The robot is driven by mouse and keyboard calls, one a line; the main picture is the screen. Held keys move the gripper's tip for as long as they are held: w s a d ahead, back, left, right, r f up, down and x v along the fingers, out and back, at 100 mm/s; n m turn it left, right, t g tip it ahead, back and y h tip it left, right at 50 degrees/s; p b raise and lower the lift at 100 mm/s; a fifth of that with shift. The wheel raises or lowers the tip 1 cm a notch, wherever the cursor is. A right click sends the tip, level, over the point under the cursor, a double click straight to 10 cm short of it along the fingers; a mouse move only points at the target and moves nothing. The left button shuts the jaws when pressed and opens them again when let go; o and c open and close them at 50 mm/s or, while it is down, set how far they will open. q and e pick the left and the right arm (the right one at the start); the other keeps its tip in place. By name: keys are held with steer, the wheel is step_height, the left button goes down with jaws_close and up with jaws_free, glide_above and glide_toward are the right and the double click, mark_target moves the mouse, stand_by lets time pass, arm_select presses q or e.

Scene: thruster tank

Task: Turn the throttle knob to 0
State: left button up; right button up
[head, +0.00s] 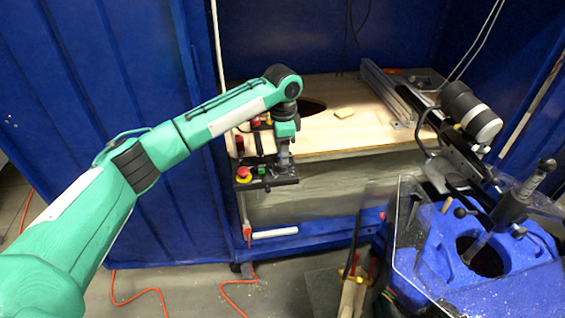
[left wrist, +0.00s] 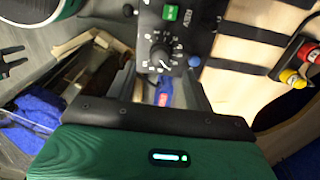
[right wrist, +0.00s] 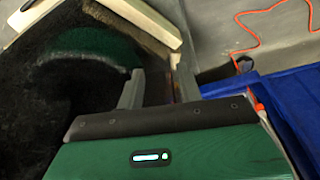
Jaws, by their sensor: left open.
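The throttle knob (left wrist: 160,55) is a black round dial with white scale marks on the black control panel (left wrist: 183,35). The panel also shows in the head view (head: 270,183), fixed at the front left corner of the workbench. My left gripper (left wrist: 158,88) is open, its two fingers pointing at the panel with the knob ahead between them. No contact with the knob shows, and its setting is too small to read. In the head view, my left gripper (head: 285,158) hangs over the panel and hides the knob. My right gripper (right wrist: 158,85) is open and empty, away from the panel.
A green button (left wrist: 170,13) and a blue button (left wrist: 193,60) sit close to the knob. A red emergency stop (head: 243,172) is at the panel's left end. The wooden bench (head: 345,130) is mostly clear. A blue tank (head: 440,240) stands at the right.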

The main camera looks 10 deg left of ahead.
mark_target(283, 167)
arm_select(q)
step_height(283, 167, down, 5)
steer(key=shift+f, duration=0.15)
steer(key=c, duration=1)
